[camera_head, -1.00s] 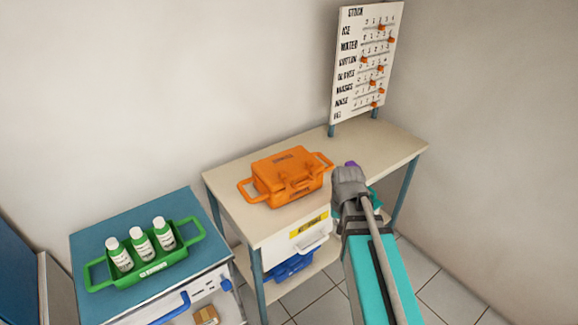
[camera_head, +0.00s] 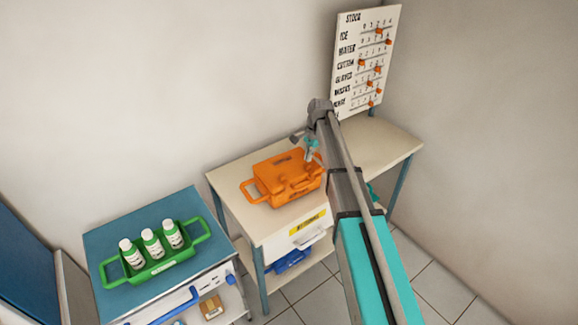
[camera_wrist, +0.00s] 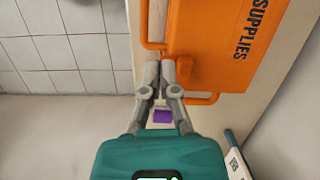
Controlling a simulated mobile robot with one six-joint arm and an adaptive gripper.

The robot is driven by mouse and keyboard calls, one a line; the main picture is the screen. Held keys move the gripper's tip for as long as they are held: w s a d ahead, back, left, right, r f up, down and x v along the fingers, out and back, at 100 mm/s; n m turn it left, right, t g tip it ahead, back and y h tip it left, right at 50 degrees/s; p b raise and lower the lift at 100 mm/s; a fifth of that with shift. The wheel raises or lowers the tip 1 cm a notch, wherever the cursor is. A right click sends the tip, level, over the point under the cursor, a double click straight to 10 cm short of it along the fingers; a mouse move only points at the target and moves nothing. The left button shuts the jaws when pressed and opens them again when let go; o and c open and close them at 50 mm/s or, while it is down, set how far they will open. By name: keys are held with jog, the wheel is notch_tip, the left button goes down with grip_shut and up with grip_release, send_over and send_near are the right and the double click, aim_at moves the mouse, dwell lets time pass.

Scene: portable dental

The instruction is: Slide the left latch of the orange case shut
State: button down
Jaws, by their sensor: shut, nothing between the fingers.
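The orange case (camera_head: 285,178) sits on the cream-topped table (camera_head: 238,205) with its lid down. In the wrist view it fills the top right (camera_wrist: 215,30), its lid lettered "SUPPLIES". Its front handle (camera_wrist: 146,25) and a side handle (camera_wrist: 205,98) stick out there. I cannot make out the left latch or its position. My gripper (camera_wrist: 168,68) is shut and empty, fingertips together above the table beside the case's corner. In the head view my gripper (camera_head: 311,152) is over the case's right side; I cannot tell whether it touches.
A stock board (camera_head: 366,62) stands at the table's back right. A green carrier (camera_head: 150,272) with white bottles is on the blue-topped cabinet (camera_head: 110,222). A blue case (camera_head: 291,262) is on the lower shelf.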

aim_at(281, 175)
jog(key=shift+m, duration=0.8)
jog(key=w, duration=0.1)
jog(key=w+a+r, duration=0.1)
jog(key=w+p, duration=0.1)
jog(key=w, duration=0.1)
jog(key=shift+w+a+r, duration=0.1)
jog(key=shift+a+r, duration=0.15)
jog(key=shift+r, duration=0.15)
jog(key=shift+f, duration=0.15)
jog(key=b+x, duration=0.9)
jog(key=shift+a+f+b, duration=0.2)
jog(key=shift+f+b, duration=0.15)
jog(key=shift+b, duration=0.05)
jog(key=shift+s+a, duration=0.6)
jog(key=shift+a, duration=0.3)
jog(key=shift+s+a, duration=0.65)
jog(key=shift+a, duration=0.2)
jog(key=s+a, duration=0.1)
jog(key=a, duration=0.2)
jog(key=shift+s, duration=0.4)
jog(key=shift+d, duration=0.1)
jog(key=shift+w, duration=0.1)
